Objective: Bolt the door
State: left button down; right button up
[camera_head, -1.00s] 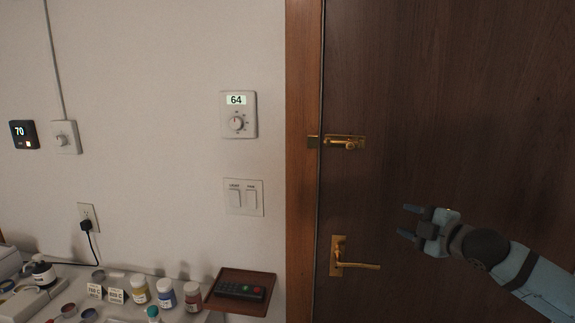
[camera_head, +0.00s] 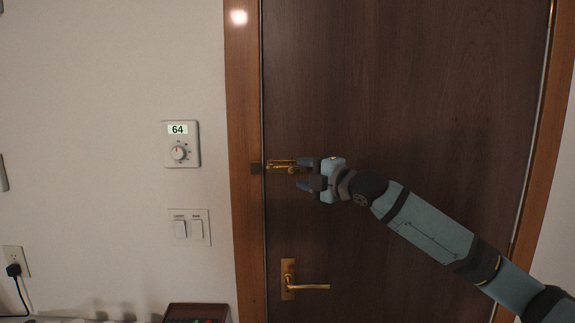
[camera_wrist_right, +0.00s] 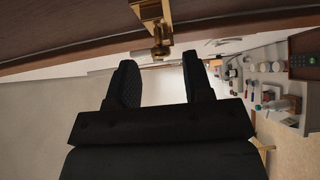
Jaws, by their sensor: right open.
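The brown wooden door (camera_head: 400,90) fills the middle of the head view and looks closed in its frame. A brass slide bolt (camera_head: 280,164) is mounted on its left edge, beside a small brass keeper (camera_head: 256,169) on the frame. My right gripper (camera_head: 304,174) is open at the right end of the bolt and partly covers it. In the right wrist view the bolt's brass knob (camera_wrist_right: 160,45) stands just beyond the open fingertips (camera_wrist_right: 160,62), with nothing visible between the fingers. How far the bolt is slid is hard to tell. My left gripper is not in view.
A brass lever handle (camera_head: 305,287) is lower on the door. On the wall left of the frame are a thermostat (camera_head: 181,144) reading 64 and a double light switch (camera_head: 189,227). A brown tray (camera_head: 195,308) sits low beside the frame.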

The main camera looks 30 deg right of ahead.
aim_at(295, 171)
jog(key=x, duration=0.6)
jog(key=shift+s+p, duration=0.1)
jog(key=shift+p, duration=0.3)
jog(key=shift+a, duration=0.1)
grip_shut()
